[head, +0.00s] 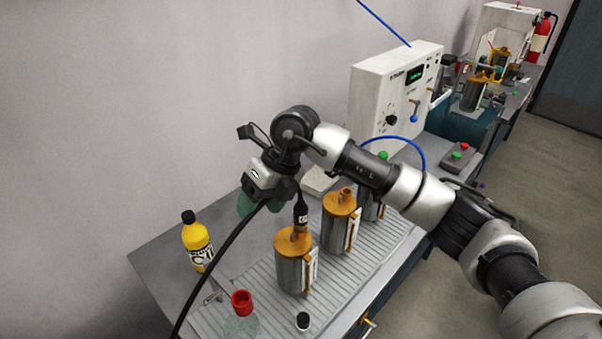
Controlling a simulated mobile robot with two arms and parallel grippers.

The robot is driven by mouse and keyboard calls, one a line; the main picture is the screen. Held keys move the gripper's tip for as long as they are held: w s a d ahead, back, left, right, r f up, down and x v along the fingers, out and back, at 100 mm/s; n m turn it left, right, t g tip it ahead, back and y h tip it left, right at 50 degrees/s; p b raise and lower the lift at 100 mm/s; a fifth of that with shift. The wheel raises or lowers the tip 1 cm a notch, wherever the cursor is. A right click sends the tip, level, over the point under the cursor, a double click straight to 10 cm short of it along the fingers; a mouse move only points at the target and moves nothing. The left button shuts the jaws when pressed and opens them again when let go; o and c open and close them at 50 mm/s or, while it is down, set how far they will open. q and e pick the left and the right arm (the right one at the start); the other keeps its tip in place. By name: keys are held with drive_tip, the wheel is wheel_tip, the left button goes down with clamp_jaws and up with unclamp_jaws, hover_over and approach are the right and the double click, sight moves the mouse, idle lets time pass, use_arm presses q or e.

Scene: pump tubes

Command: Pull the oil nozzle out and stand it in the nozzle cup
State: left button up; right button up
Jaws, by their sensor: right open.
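A black nozzle (301,214) with a small white label stands upright at the orange top of the front metal cylinder (294,268). My right gripper (287,192) is open just above and left of the nozzle; its fingers are partly hidden by its own body, and I cannot tell whether they touch the nozzle. A black hose (222,252) runs from beneath the gripper down to the lower left. A green object (246,204) is partly hidden behind the gripper; I cannot tell if it is the nozzle cup. My left gripper is not in view.
Two more orange-topped cylinders (339,225) stand behind on the ribbed tray (375,262). A white control box (385,90) is at the back.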

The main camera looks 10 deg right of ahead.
sight(301, 206)
drive_tip(key=w+d+r+h, duration=0.1)
drive_tip(key=d, duration=0.1)
drive_tip(key=w+d+m+h, duration=0.1)
drive_tip(key=d+h, duration=0.1)
drive_tip(key=d, duration=0.1)
drive_tip(key=w+d+r+h, duration=0.1)
drive_tip(key=d, duration=0.2)
drive_tip(key=shift+w+r+t+h, duration=0.1)
drive_tip(key=shift+r+t+h, duration=0.25)
drive_tip(key=shift+t+h, duration=0.05)
drive_tip(key=shift+d, duration=0.2)
wheel_tip(301, 206, down, 10)
drive_tip(key=p, duration=0.3)
drive_tip(key=shift+f, duration=0.25)
drive_tip(key=shift+c, duration=0.2)
clamp_jaws()
drive_tip(key=shift+r+p, duration=0.4)
drive_tip(key=shift+r, duration=0.4)
drive_tip(key=shift+r+p, duration=0.85)
drive_tip(key=shift+r, duration=1)
